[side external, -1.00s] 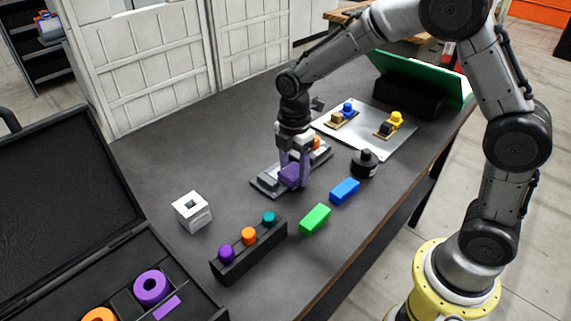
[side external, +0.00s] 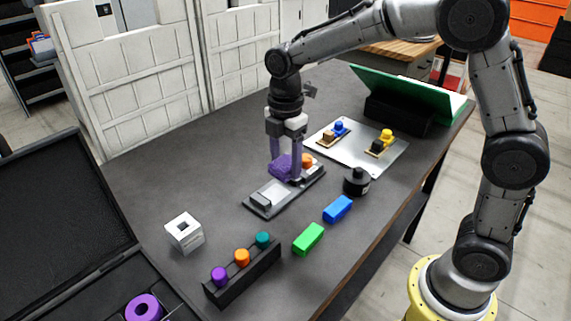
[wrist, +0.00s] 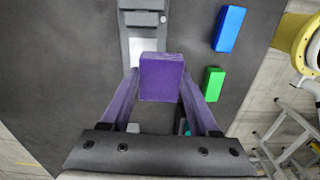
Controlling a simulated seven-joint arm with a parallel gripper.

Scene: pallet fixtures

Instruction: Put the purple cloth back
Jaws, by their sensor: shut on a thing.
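The purple cloth (side external: 281,167) is a block-like purple piece, also in the wrist view (wrist: 161,77). My gripper (side external: 283,158) is shut on it; its two purple-tinted fingers (wrist: 154,100) stand on either side of the cloth. The cloth is above a grey fixture tray (side external: 262,207) that has a pale plate and an orange piece (side external: 308,160) at its far end. In the wrist view the cloth hides part of the tray. I cannot tell exactly how high the cloth is above it.
A black rack (side external: 243,273) with purple, orange and teal pegs stands in front. A white block (side external: 184,233) is to the left. Green (side external: 308,238) and blue (side external: 337,209) blocks and a black bottle (side external: 356,182) are to the right. A metal plate (side external: 362,153) with small parts lies behind.

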